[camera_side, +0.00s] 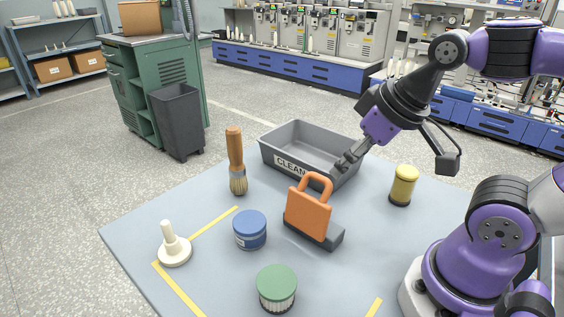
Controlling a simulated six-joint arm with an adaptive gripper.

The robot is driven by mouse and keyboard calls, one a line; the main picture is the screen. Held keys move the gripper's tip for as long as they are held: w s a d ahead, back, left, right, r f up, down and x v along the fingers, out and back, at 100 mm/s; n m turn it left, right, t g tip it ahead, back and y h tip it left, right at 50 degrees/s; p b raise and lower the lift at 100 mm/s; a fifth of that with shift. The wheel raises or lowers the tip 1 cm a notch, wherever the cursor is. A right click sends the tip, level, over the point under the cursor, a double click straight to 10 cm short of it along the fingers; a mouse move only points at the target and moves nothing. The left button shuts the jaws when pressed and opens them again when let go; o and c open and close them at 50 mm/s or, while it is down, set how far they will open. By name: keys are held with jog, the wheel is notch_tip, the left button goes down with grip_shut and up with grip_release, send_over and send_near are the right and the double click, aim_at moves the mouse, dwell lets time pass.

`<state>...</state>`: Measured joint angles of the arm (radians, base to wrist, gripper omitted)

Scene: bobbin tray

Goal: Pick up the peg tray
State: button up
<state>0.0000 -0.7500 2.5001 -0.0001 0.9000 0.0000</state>
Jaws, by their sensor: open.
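A white round base with one upright peg (174,247) stands at the left of the table, inside a yellow tape corner. It is the only thing with a peg that I see, and I cannot tell for sure that it is the peg tray. My gripper (345,164) is open, with nothing seen between its fingers. It points down and left, over the right end of the grey bin in the picture, far to the right of the white base. Its height above the table is hard to tell.
A grey bin marked CLEAN (274,147) stands at the back. An orange handled block on a dark base (307,215), a blue-lidded jar (250,230), a green-lidded jar (277,287), a wooden-handled brush (236,160) and a yellow-topped cylinder (403,184) stand around the table.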

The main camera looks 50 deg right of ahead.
jog(key=n+g, duration=0.1)
jog(key=n, duration=0.1)
send_over(167, 224)
jog(key=s+d, duration=0.1)
jog(key=s, duration=0.2)
notch_tip(167, 224, down, 3)
jog(key=shift+y, duration=0.4)
jog(key=x, duration=1)
jog(key=shift+s+a+f, duration=0.15)
jog(key=shift+a+f, duration=0.05)
jog(key=shift+f, duration=0.3)
grip_shut()
